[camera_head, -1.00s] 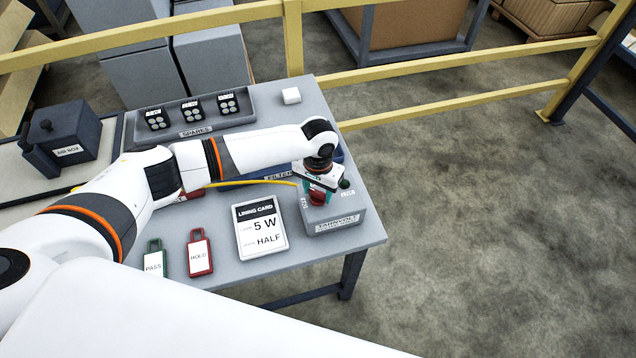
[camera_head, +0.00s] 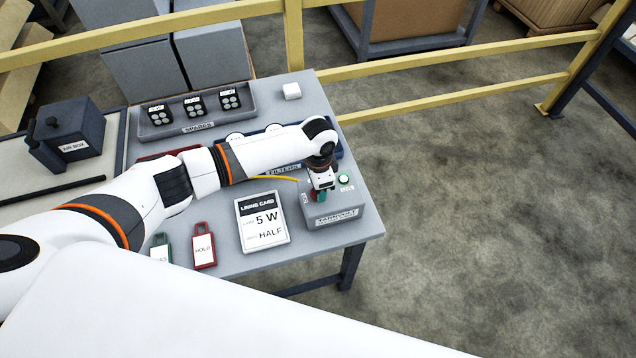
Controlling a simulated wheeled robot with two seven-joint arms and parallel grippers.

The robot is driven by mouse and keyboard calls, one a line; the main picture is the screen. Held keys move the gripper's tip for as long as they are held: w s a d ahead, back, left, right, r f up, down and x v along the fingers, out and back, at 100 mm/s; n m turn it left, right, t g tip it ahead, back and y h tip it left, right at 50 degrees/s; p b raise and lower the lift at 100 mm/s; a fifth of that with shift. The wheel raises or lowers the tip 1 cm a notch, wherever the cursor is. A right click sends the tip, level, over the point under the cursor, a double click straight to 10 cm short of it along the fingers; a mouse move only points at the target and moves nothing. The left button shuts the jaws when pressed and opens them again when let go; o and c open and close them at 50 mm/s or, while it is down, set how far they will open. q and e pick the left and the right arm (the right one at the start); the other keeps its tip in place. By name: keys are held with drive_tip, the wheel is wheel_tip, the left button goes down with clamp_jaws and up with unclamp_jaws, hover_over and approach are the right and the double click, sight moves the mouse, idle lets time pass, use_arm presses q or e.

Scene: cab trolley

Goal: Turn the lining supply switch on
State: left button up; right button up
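The grey supply box (camera_head: 338,208) stands at the right front corner of the table, with a labelled front face. A round lamp (camera_head: 344,180) on its top glows green. My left gripper (camera_head: 319,196) reaches down onto the top of the box, left of the lamp. Its teal fingertips are at the red switch knob, seen nearly edge-on, and appear closed on it. The gripper hides most of the knob, so its exact angle is hard to see. My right gripper is not in view.
A lining card (camera_head: 262,221) reading 5 W and HALF lies left of the box. A red HOLD tag (camera_head: 204,246) and a green tag (camera_head: 161,249) lie further left. A spares tray (camera_head: 160,130) is behind my arm. A yellow rail (camera_head: 450,100) runs behind the table.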

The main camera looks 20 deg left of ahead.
use_arm(q)
drive_tip(key=shift+m, duration=0.3)
drive_tip(key=o, duration=1)
wheel_tip(320, 180, up, 12)
drive_tip(key=shift+b, duration=0.85)
